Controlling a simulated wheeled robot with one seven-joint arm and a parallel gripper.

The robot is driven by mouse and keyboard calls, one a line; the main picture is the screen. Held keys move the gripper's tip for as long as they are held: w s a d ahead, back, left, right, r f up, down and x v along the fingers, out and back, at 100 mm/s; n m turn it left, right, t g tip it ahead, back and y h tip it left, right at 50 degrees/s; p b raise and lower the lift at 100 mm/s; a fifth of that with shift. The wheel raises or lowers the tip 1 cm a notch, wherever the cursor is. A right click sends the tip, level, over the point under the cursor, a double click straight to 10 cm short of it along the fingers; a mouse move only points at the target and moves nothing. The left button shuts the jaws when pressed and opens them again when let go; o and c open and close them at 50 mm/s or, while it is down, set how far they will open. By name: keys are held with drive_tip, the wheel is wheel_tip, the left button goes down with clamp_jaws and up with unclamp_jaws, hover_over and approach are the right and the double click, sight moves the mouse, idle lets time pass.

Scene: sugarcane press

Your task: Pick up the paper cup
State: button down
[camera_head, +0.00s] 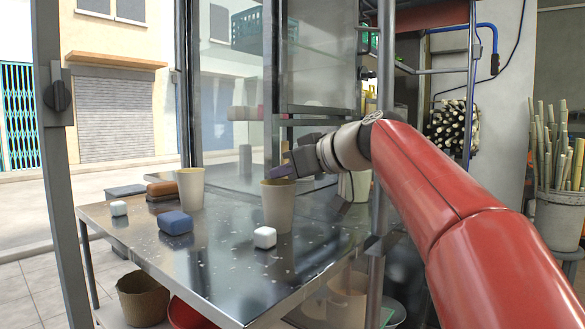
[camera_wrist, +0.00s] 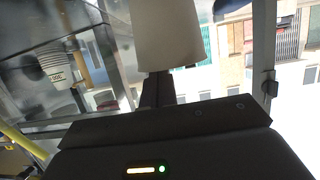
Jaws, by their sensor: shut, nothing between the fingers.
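A beige paper cup (camera_head: 278,208) stands upright on the metal table, right of its middle. My gripper (camera_head: 280,170) is shut and empty; its purplish tip shows at the height of this cup's rim. I cannot tell whether it touches the cup. In the wrist view a pale cup (camera_wrist: 170,36) fills the top middle, just beyond my dark fingers (camera_wrist: 158,88). A second beige cup (camera_head: 191,190) stands further left on the table. Another pale cup (camera_head: 360,186) is partly hidden behind my arm.
Metal posts (camera_head: 382,80) rise at the table's edges. A bucket of canes (camera_head: 558,215) stands at the right.

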drive_tip(key=shift+f, duration=0.35)
drive_tip(key=s+d+b, duration=0.3)
drive_tip(key=s+d, duration=0.3)
drive_tip(key=d, duration=0.2)
drive_tip(key=shift+s, duration=0.25)
drive_tip(key=shift+d+r, duration=0.1)
drive_tip(key=shift+r, duration=0.15)
idle(0.5)
